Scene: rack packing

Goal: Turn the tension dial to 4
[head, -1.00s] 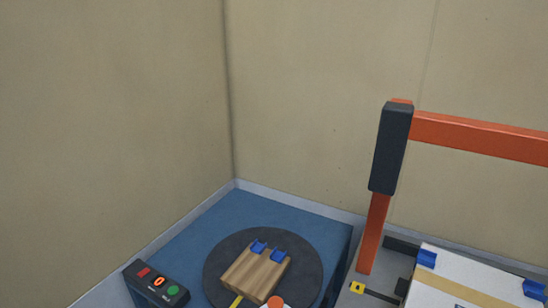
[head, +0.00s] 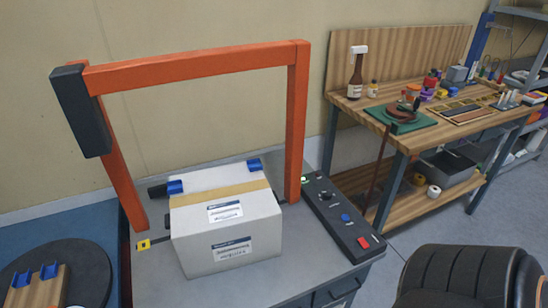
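A dark control panel (head: 337,220) runs along the right side of the grey strapping machine (head: 300,265). Neither of my grippers is in view.
A white carton (head: 222,240) with blue corner pieces sits on the machine under an orange arch (head: 200,68). A dark turntable (head: 85,270) is at lower left. A black chair (head: 465,275) stands at lower right, before a wooden workbench (head: 450,125).

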